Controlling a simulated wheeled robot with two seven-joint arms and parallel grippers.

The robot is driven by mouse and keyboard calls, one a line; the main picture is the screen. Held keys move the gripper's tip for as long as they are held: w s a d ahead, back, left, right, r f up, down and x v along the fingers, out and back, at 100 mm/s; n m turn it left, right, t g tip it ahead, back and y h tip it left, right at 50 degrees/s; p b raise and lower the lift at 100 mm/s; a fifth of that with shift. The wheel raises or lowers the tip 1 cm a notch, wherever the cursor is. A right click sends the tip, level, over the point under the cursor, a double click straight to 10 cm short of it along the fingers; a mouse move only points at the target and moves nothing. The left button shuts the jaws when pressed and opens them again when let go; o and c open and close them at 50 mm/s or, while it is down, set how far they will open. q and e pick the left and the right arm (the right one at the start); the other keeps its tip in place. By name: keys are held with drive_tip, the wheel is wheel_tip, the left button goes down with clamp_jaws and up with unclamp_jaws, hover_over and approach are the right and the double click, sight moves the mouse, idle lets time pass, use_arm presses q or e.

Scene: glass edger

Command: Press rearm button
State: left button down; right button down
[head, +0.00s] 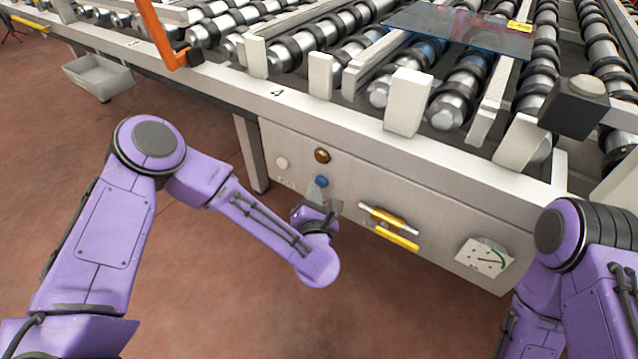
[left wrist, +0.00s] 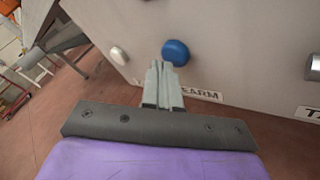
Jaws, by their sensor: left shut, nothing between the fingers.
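The rearm button is a round blue button (head: 321,182) on the front panel of the machine (head: 440,220). In the left wrist view the blue button (left wrist: 176,52) stands just beyond my fingertips, above a label (left wrist: 200,94) whose visible letters end in "EARM". My left gripper (head: 316,192) is shut and empty, with its tips close to the button; it also shows in the left wrist view (left wrist: 160,68). I cannot tell whether the tips touch the button. My right arm shows at the right edge, but its gripper is out of view.
A white button (head: 281,163) and a brass-coloured knob (head: 322,155) sit near the blue button. A roller conveyor with a glass sheet (head: 460,27) is above. A grey bin (head: 98,76) hangs at left.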

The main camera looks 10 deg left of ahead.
use_arm(q)
drive_tip(key=s, duration=0.2)
drive_tip(key=s+a, duration=0.1)
drive_tip(key=s+a+p, duration=0.1)
drive_tip(key=s, duration=0.1)
drive_tip(key=shift+s, duration=0.3)
idle(1.1)
drive_tip(key=s+a+f+m+g+h+p, duration=0.2)
drive_tip(key=s+f+m+g+h+p, duration=0.4)
drive_tip(key=s+f+m, duration=1.05)
drive_tip(key=s+a+r+m+g+y+p, duration=0.2)
drive_tip(key=s+a+m+g, duration=0.4)
drive_tip(key=a, duration=0.7)
drive_tip(key=s+r+m+y, duration=0.1)
drive_tip(key=s+m+y, duration=0.1)
drive_tip(key=s, duration=0.1)
drive_tip(key=shift+s+r+m+g, duration=0.2)
drive_tip(key=shift+s+m+g, duration=0.15)
drive_tip(key=shift+g, duration=0.05)
